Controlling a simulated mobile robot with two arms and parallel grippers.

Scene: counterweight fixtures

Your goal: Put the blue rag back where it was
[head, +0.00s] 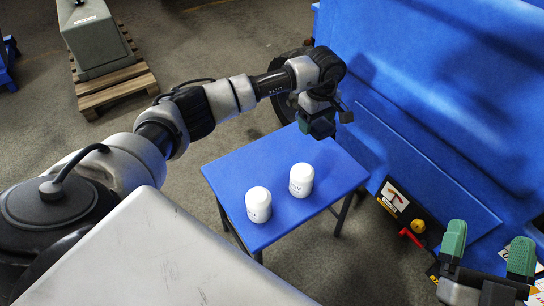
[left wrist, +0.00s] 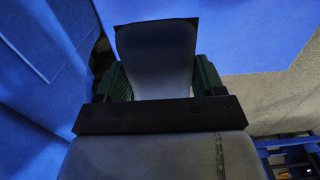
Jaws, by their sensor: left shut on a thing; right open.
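My left gripper (head: 318,124) is above the far edge of the small blue table, its fingers pointing down. In the left wrist view its green fingers (left wrist: 162,78) are shut on a dull, shaded grey-blue piece with a dark top edge, which looks like the blue rag (left wrist: 157,50). In the head view I cannot make the rag out apart from the gripper. My right gripper (head: 487,250) is at the lower right, with its green fingers wide apart and nothing between them.
Two white canisters (head: 258,204) (head: 301,180) stand upright on the blue table (head: 235,165), nearer me than the left gripper. A large blue machine wall (head: 430,90) rises behind and to the right. A pallet (head: 118,88) with a grey block sits far left.

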